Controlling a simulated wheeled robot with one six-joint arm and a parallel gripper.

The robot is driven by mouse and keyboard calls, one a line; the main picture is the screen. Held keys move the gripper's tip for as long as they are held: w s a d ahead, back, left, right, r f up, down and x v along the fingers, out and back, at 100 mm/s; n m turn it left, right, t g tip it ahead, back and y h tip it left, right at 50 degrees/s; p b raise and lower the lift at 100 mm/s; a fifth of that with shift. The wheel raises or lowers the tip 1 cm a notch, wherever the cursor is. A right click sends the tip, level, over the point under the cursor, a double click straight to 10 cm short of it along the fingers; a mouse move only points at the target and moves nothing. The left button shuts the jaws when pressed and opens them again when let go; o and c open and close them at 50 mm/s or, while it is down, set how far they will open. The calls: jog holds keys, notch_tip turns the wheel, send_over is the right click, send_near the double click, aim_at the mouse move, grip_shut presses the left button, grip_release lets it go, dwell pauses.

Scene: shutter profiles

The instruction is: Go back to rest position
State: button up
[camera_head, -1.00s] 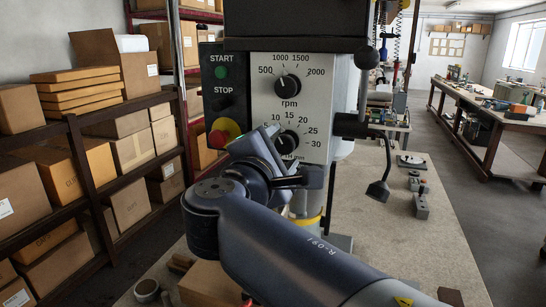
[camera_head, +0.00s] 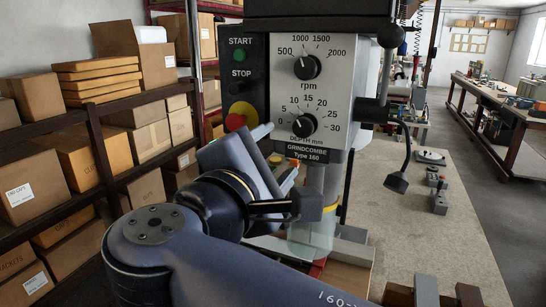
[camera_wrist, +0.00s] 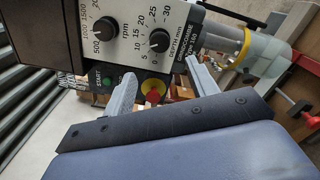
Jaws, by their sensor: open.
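My gripper (camera_wrist: 161,88) is open in the wrist view, with its two pale fingers apart and nothing between their tips. Beyond them is the drill press panel, turned on its side. The red stop button (camera_wrist: 153,94) shows between the fingers. The depth knob (camera_wrist: 159,41) and rpm knob (camera_wrist: 103,28) are farther up. In the head view my folded arm stands before the drill press (camera_head: 325,85).
Shelves with cardboard boxes (camera_head: 90,155) stand at the left. The drill press stands on a bench (camera_head: 400,235) with small metal parts (camera_head: 438,190) on its right side. A feed lever (camera_head: 396,183) hangs on the right of the press. Open floor lies farther right.

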aim_at(302, 129)
dwell(0.3)
jog(key=shift+p+x, duration=1.15)
jog(key=shift+x, duration=4.3)
jog(key=shift+s, duration=0.1)
